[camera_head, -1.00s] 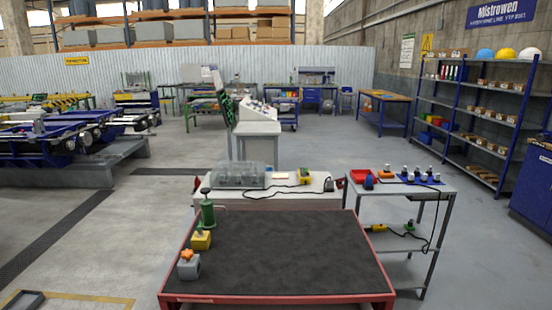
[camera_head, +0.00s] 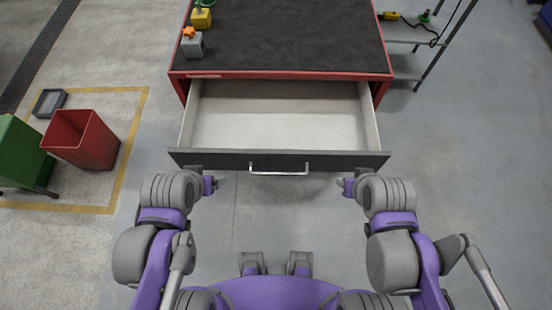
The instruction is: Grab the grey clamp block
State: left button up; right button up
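The grey clamp block (camera_head: 193,46) with an orange knob on top (camera_head: 189,32) stands on the black top of the red table (camera_head: 285,38), near its front left corner. My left gripper (camera_head: 215,183) is below and left of the open drawer front, well short of the block. My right gripper (camera_head: 344,184) is at the drawer front's right side. Both grippers are small and partly hidden by my wrists, so I cannot tell whether they are open or shut.
An empty drawer (camera_head: 278,118) stands pulled out from the table toward me, with a dark front and a metal handle (camera_head: 278,170). A yellow block (camera_head: 201,19) stands behind the clamp block. A red bin (camera_head: 82,140) and a green box (camera_head: 22,152) are on the floor at left.

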aim_at(194, 48)
jog(key=i+j+u, duration=0.2)
jog(key=u, duration=0.2)
jog(key=i+j+u, duration=0.1)
jog(key=i+u, duration=0.4)
jog(key=u, duration=0.25)
